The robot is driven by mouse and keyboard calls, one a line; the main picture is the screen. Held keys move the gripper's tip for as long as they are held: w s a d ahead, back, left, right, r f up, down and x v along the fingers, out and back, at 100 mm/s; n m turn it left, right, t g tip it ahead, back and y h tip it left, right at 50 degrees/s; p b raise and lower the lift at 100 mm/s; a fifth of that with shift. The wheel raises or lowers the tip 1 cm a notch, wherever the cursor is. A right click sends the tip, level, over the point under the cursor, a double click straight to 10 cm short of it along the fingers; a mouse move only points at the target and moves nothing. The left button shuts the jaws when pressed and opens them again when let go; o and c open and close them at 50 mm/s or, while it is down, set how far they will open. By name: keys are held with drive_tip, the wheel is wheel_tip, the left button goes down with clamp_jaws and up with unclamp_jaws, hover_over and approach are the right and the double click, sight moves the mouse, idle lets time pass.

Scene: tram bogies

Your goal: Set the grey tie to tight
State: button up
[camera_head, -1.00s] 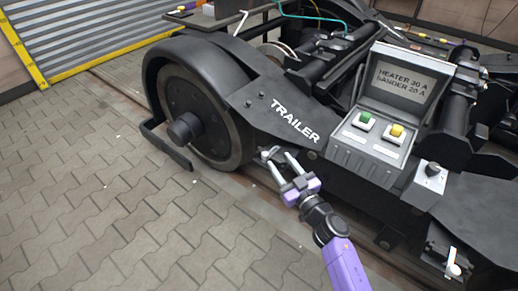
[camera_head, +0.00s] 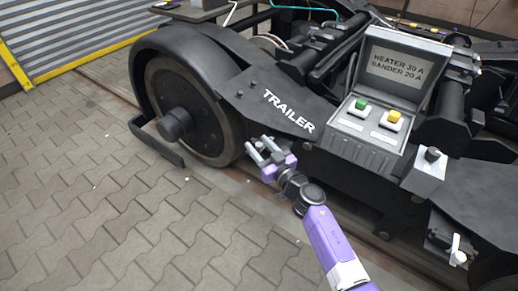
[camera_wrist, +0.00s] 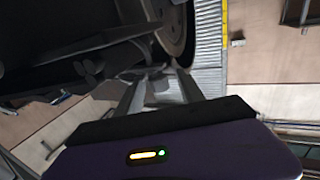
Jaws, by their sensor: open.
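My gripper (camera_head: 258,143) is open, with its two pale fingers beside the lower edge of the bogie frame, just right of the wheel. In the wrist view the fingers (camera_wrist: 158,94) reach up toward the dark frame. A small grey part (camera_wrist: 150,71) shows near the fingertips there; it may be the grey tie, but I cannot tell for sure. I cannot tell whether the fingers touch it, and its setting cannot be read. In the head view my gripper largely covers that spot.
The black bogie frame marked TRAILER and its wheel (camera_head: 193,115) stand behind my gripper. A grey box (camera_head: 362,150) with a green and a yellow switch is to the right. A black knob (camera_head: 432,154) and a white-handled lever (camera_head: 457,248) are farther right. Paved floor is clear at left.

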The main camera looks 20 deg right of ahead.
drive_tip(key=shift+w, duration=0.15)
clamp_jaws()
idle(1.4)
